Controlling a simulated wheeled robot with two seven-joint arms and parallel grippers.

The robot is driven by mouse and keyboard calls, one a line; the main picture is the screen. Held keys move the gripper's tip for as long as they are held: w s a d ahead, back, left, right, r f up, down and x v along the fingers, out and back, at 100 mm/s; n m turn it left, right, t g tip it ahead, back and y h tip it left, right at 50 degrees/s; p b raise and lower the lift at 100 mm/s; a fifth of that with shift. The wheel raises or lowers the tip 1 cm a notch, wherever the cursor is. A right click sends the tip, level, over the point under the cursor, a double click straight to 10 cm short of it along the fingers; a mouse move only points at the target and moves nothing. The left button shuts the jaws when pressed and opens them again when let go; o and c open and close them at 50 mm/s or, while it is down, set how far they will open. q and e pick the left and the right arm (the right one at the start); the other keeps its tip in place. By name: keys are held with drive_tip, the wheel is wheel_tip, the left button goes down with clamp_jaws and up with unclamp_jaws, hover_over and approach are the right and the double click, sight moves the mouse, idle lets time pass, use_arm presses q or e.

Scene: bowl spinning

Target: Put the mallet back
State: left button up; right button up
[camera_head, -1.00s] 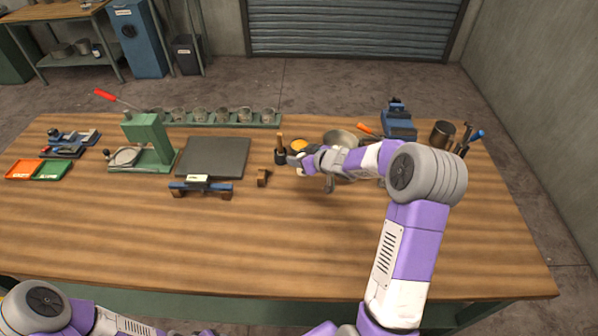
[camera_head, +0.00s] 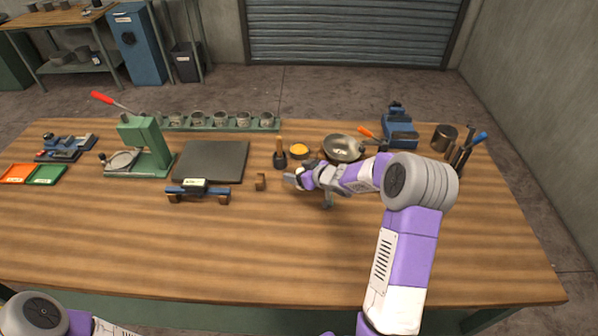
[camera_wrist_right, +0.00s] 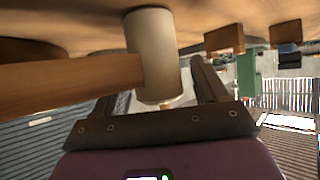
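The mallet, with a pale cylindrical head (camera_wrist_right: 152,50) and a wooden handle (camera_wrist_right: 65,84), fills the near part of the right wrist view. My right gripper (camera_wrist_right: 165,90) has its fingers on either side of the head and appears shut on it. The handle runs to the left in that view. In the head view my right gripper (camera_head: 297,181) is low over the table, pointing left. The mallet is hard to make out there; the handle is not clear. My left gripper is out of view; only part of that arm shows at bottom left.
A small brown block (camera_head: 260,182) is just left of the right gripper. A dark cylinder with an upright wooden handle (camera_head: 279,158) stands behind, beside a yellow dish (camera_head: 299,152) and a metal bowl (camera_head: 342,148). A dark plate (camera_head: 212,160) lies left. The front table is clear.

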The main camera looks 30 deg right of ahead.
drive_tip(key=shift+r, duration=0.15)
drive_tip(key=shift+s+d+r, duration=0.1)
drive_tip(key=shift+s+r, duration=0.1)
drive_tip(key=shift+s, duration=0.05)
drive_tip(key=p+v, duration=0.3)
drive_tip(key=v, duration=0.8)
drive_tip(key=shift+s, duration=0.25)
